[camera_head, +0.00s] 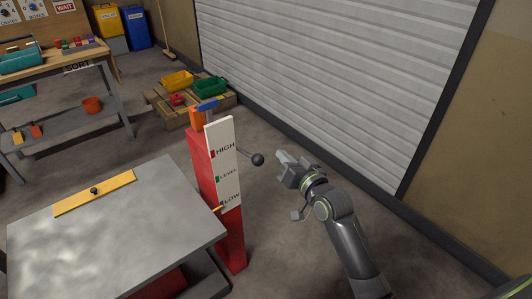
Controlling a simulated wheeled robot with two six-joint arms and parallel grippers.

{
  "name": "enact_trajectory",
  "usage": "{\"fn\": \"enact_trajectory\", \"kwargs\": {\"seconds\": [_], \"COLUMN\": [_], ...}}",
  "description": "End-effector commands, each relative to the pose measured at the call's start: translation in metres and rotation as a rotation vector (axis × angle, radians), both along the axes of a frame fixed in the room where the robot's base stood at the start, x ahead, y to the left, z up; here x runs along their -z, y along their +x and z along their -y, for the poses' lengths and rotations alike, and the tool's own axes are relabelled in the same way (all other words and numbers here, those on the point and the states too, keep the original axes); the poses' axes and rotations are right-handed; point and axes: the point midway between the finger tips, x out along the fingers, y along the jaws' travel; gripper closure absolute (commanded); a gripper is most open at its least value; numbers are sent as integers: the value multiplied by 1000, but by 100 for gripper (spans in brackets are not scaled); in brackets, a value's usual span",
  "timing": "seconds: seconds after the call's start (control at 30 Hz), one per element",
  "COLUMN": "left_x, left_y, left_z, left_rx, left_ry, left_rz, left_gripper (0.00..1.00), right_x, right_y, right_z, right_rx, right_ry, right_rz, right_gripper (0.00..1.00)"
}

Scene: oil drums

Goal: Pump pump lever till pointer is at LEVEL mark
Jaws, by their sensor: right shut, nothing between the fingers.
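The red pump column (225,235) stands at the right edge of a grey table and carries a white scale board (228,180). The board reads HIGH at the top, LEVEL (228,175) with a green mark in the middle, and LOW near the bottom. The yellow-orange pointer (217,209) is at the LOW mark, below LEVEL. The pump lever (257,159) sticks out to the right of the column and ends in a dark ball. My right gripper (281,157) is shut and empty, just right of the ball, with a small apparent gap. My left gripper is out of view.
The grey table (150,225) with a yellow bar (95,193) fills the lower left. Behind the column, a low pallet (165,112) holds yellow and green bins. A workbench (110,90) stands at the upper left. A shutter wall closes the right rear; floor is clear between.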

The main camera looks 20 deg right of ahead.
Motion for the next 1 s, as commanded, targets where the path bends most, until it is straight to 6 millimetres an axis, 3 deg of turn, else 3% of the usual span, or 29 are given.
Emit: {"fn": "enact_trajectory", "kwargs": {"seconds": [0.23,0.77,1.0], "left_x": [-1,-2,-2], "left_y": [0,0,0], "left_z": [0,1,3], "left_rx": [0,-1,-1], "left_ry": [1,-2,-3], "left_rz": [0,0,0], "left_gripper": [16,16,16], "right_x": [1,6,34], "right_y": [16,99,83], "right_z": [-3,-20,-30], "right_rx": [0,0,1], "right_ry": [-1,-1,1], "right_rz": [0,-1,-1], "right_gripper": [100,100,100]}}
